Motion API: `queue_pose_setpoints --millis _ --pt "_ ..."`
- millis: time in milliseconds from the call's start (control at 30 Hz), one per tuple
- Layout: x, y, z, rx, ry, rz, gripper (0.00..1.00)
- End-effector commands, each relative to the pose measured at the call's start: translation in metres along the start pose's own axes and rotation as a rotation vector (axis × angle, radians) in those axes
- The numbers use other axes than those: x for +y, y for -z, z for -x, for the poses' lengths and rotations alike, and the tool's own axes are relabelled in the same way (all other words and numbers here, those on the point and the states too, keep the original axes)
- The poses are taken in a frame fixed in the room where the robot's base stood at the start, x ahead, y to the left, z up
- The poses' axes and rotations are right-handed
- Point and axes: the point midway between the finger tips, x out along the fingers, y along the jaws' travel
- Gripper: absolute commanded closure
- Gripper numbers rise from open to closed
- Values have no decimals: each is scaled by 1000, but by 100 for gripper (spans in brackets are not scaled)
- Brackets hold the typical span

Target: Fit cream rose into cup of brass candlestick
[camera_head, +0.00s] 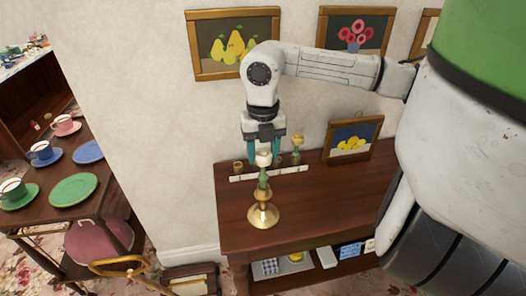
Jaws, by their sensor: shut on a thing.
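My gripper (264,152) points straight down over the wooden sideboard, its teal fingers closed around the cream rose (263,158). The rose is upright, with a green stem (263,178) below the bloom. The brass candlestick (263,215) stands upright on the sideboard directly below, its round base near the front left. The lower end of the stem meets the candlestick's cup (262,194) in the picture. I cannot tell whether the stem is inside the cup or just in front of or above it.
The sideboard (325,205) is clear right of the candlestick. A pale strip (250,177) and small brass-coloured pieces (238,167) lie behind. A framed lemon picture (353,140) stands at the back right. A table with cups and plates (75,190) is at left.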

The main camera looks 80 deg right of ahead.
Motion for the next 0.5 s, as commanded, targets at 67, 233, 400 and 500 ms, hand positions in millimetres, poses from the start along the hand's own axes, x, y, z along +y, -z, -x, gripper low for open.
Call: queue_pose_setpoints --millis 67,233,400,500 --pt "0 0 -3 0 0 0 73" --pt "0 0 -6 0 0 0 73" --pt "0 0 -9 0 0 0 73" --pt "0 0 -11 0 0 0 73"
